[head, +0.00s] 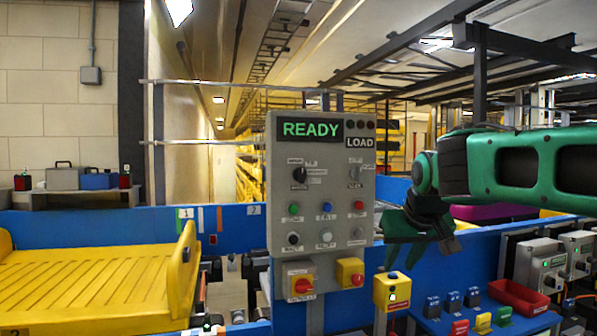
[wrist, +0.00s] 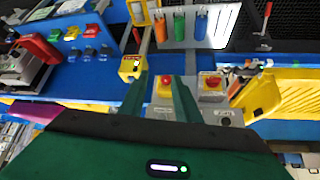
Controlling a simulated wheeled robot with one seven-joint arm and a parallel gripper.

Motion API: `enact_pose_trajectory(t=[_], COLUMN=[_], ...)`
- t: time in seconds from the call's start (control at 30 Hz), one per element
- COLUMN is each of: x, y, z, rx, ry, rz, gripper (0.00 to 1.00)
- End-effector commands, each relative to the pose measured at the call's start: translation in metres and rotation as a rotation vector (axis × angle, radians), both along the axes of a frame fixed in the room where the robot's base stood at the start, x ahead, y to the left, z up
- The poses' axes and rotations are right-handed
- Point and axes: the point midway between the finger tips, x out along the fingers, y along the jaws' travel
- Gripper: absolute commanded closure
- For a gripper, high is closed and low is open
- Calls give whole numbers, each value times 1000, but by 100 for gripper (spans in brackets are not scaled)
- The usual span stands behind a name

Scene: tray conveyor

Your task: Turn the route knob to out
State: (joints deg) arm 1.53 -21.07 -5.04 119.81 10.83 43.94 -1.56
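A grey control panel (head: 268,200) stands upright in the head view, with a lit screen (head: 310,129) reading READY and a LOAD sign. A black selector knob (head: 299,175) sits at its upper left and a grey knob (head: 355,172) at its upper right. Their small labels are too blurred to read, so I cannot tell which is the route knob. My green gripper (head: 420,257) is right of the panel, pointing down, apart from both knobs. In the wrist view my gripper (wrist: 159,78) has its two fingers spread with nothing held between them.
A yellow box (head: 392,291) and a red bin (head: 518,296) stand at right. A yellow tray (head: 90,284) lies at left. A blue rail (head: 345,300) runs across.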

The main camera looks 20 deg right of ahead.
Motion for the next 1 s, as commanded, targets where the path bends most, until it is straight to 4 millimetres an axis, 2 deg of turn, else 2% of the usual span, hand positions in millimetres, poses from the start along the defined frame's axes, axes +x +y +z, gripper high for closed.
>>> enact_pose_trajectory(t=[0.03,0.1,0.2,0.3,0.4,0.57,1.0], x=[34,69,103,121,130,139,204], y=[22,52,93,125,145,155,155], z=[40,89,150,195,222,233,205], rx=[-23,-44,-57,-60,-58,-56,-57], ry=[-92,-210,-350,-453,-514,-544,-541], rz=[53,112,182,231,259,273,272], gripper=[70,70,70,70,70,70,70])
